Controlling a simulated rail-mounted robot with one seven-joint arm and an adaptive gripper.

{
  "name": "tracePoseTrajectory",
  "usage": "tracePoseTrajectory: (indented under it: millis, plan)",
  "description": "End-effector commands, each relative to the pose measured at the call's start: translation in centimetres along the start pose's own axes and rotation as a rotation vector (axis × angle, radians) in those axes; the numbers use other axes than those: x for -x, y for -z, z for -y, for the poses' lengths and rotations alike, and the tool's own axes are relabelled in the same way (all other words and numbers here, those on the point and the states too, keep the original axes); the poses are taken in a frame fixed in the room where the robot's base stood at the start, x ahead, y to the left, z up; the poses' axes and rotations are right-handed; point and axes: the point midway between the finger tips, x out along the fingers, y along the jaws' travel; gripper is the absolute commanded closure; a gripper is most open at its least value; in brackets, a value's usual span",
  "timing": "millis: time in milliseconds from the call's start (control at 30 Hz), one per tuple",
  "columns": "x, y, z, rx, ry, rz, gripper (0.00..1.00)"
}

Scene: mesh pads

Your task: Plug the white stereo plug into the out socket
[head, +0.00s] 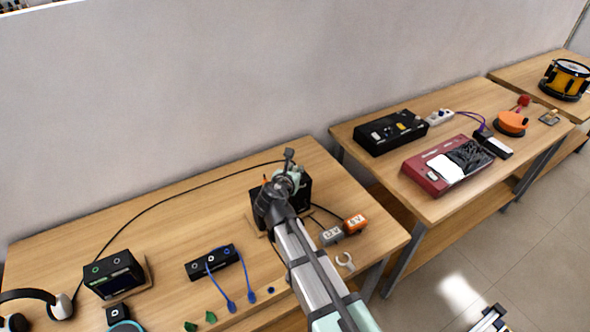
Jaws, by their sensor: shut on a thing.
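My gripper (286,178) is over the back right of the near table, in front of a black box (300,203) and hiding much of it. A thin black cable (150,212) arcs from the headphones (62,305) at the left to my gripper. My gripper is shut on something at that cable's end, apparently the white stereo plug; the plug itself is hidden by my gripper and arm. I cannot read an out label or pick out the out socket. Whether the plug touches the black box cannot be told.
A black device with green rings (112,274) stands at the left. A black bar (212,262) with blue cables (221,284) is mid-table. Grey (331,236) and orange (355,223) blocks lie right of my arm. The table's back middle is clear except for the cable.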

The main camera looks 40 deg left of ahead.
Motion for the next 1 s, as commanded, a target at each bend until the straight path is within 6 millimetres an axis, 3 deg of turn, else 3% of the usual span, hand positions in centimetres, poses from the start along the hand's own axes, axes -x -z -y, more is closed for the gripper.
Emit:
tracePoseTrajectory:
  millis: [233, 267, 300, 333, 733, 1000]
  plan:
    - [-0.2, 0.6, 0.0, -0.001, 0.0, -0.001, 1.0]
    - [-0.2, 0.6, 0.0, -0.001, 0.0, -0.001, 0.74]
    - [-0.2, 0.5, 0.0, -0.001, 0.0, -0.001, 0.6]
    - [-0.2, 0.5, 0.0, -0.001, 0.0, -0.001, 0.51]
    - [0.2, 0.5, 0.0, 0.0, 0.0, 0.0, 0.51]
    - [4.2, 0.5, 0.1, 0.0, -0.002, 0.001, 0.51]
